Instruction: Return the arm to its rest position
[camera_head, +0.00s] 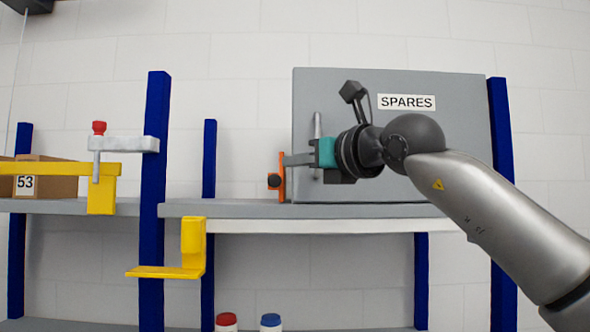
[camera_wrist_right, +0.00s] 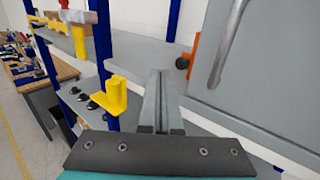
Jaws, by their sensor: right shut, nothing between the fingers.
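My right arm (camera_head: 505,215) comes in from the right in the head view and reaches up in front of the grey cabinet. My right gripper (camera_head: 287,160) points left, with its fingers together and nothing between them. Its shut grey fingers also show in the wrist view (camera_wrist_right: 161,75), pointing away over the shelf. In the head view the fingertips overlap the upper part of an orange piece with a black knob (camera_head: 281,185). In the wrist view this piece (camera_wrist_right: 192,50) stands apart, right of the fingers. My left gripper is not in view.
A grey cabinet labelled SPARES (camera_head: 440,145) stands on the grey shelf (camera_head: 235,208) between blue posts (camera_head: 157,190). A cardboard box (camera_head: 55,180) sits far left.

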